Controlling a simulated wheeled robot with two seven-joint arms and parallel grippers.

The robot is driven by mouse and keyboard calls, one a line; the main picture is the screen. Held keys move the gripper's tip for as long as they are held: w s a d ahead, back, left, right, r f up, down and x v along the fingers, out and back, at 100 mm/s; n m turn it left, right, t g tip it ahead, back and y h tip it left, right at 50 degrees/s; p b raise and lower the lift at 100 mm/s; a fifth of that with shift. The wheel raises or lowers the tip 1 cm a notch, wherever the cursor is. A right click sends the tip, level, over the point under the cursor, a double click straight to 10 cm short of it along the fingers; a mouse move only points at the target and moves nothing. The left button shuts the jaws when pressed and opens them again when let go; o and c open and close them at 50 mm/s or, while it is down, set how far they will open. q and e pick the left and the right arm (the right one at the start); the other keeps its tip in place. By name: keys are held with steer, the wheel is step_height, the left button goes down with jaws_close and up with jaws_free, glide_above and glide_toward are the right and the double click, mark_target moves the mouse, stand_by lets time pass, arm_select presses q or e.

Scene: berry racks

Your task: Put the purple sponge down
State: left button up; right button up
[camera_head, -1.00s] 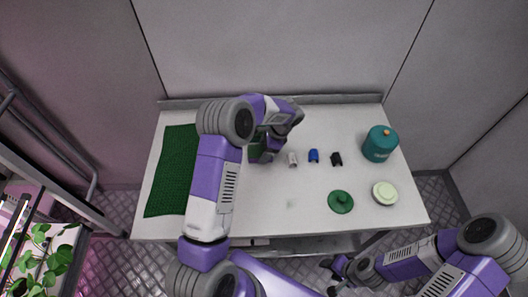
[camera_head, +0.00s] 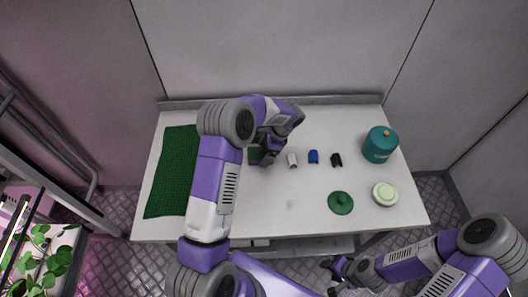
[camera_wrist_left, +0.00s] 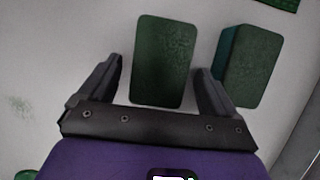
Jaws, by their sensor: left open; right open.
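In the left wrist view, a dark green sponge-like block (camera_wrist_left: 162,60) lies between the two fingers of my left gripper (camera_wrist_left: 160,85), with gaps visible on both sides. A second block (camera_wrist_left: 250,65), dark green on top with a teal side, lies just outside the right finger. No purple sponge face shows in either view. In the head view, my left gripper (camera_head: 265,150) is open and low over the white table, and its arm and fingers mostly hide the blocks. My right gripper (camera_head: 334,275) is open and empty, in front of the table's front edge.
A green mat (camera_head: 172,178) covers the table's left end. White, blue (camera_head: 313,157) and black (camera_head: 336,160) small items stand right of my left gripper. A green lid (camera_head: 340,203), pale dish (camera_head: 384,194) and teal canister (camera_head: 380,146) stand further right. The front middle is clear.

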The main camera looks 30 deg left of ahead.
arm_select(q)
steer(key=p+v, duration=0.1)
steer(key=v, duration=1)
steer(key=shift+r, duration=0.25)
steer(key=shift+p, duration=0.35)
